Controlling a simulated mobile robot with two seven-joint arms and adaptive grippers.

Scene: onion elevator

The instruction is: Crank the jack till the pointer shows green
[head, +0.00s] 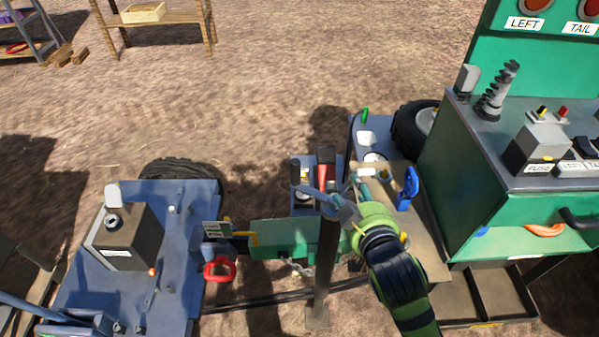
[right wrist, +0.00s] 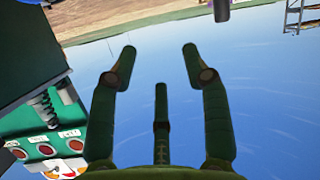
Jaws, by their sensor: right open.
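A jack post (head: 325,250) stands upright in the middle of the head view, with a blue-grey crank-like arm (head: 338,207) at its top. My right gripper (head: 362,184) is just right of the post's top, at the end of my green and black arm. In the right wrist view my right gripper (right wrist: 158,52) has its fingers spread with nothing between them. A grey cylinder end (right wrist: 221,9) shows beyond the fingers at the top; I cannot tell what it belongs to. I cannot make out a pointer or its green mark. My left gripper is not in view.
A blue trailer bed (head: 185,240) with a dark box (head: 125,235) is at left. A green bar (head: 285,238) lies behind the post. A green control bench (head: 490,215) with switches stands close at right. A wooden table (head: 165,17) is far back; open dirt lies between.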

